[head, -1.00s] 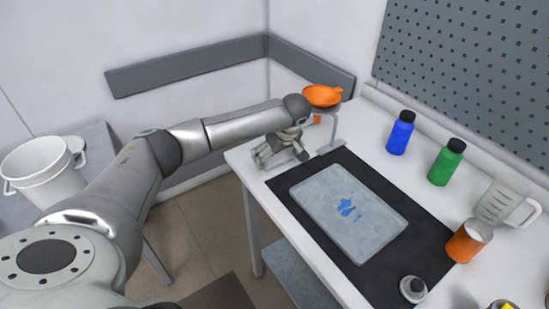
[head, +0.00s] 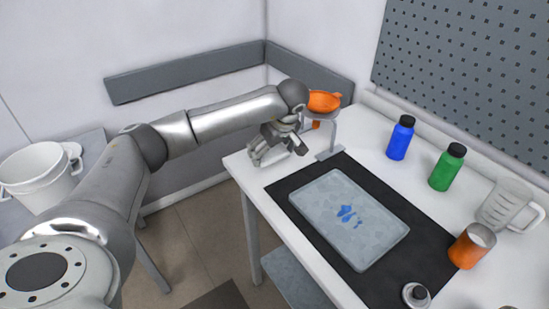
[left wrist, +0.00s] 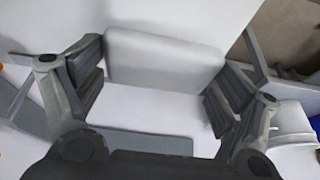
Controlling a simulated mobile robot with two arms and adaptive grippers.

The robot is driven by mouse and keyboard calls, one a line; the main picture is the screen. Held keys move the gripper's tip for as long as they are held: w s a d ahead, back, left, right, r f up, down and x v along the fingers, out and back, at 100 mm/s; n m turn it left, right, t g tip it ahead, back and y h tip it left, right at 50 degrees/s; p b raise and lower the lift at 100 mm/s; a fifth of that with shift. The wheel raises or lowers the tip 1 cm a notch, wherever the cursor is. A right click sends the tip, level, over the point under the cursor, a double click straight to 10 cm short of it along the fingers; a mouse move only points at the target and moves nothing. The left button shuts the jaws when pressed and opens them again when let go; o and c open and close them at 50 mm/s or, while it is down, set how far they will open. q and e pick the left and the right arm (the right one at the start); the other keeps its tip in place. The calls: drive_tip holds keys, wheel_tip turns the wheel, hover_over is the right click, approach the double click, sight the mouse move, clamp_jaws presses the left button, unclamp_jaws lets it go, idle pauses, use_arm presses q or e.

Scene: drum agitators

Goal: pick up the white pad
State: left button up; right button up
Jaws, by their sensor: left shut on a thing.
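The white pad (left wrist: 165,60) shows in the left wrist view as a pale block with rounded corners between the two finger pads of my left gripper (left wrist: 156,82). My left gripper is shut on it. In the head view my left gripper (head: 278,147) is over the far left corner of the white table, pointing down. There the pad is small, mostly hidden by the fingers and hard to tell from the tabletop. My right gripper is not in view.
A tray with blue marks (head: 370,250) lies on a black mat (head: 300,225). Blue (head: 401,140) and green (head: 447,168) bottles, a beaker (head: 497,205) and an orange cup (head: 467,250) stand right.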

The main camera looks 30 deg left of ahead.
use_arm(q)
drive_tip(key=s+d+r+b, duration=0.1)
drive_tip(key=s+d+r, duration=0.1)
drive_tip(key=s+r, duration=0.5)
drive_tip(key=s, duration=0.4)
drive_tip(key=shift+s+r+b, duration=0.25)
drive_tip(key=shift+s+b, duration=0.1)
drive_tip(key=shift+b, duration=0.05)
drive_tip(key=shift+d, duration=0.1)
drive_tip(key=shift+o, duration=1)
drive_tip(key=c, duration=0.3)
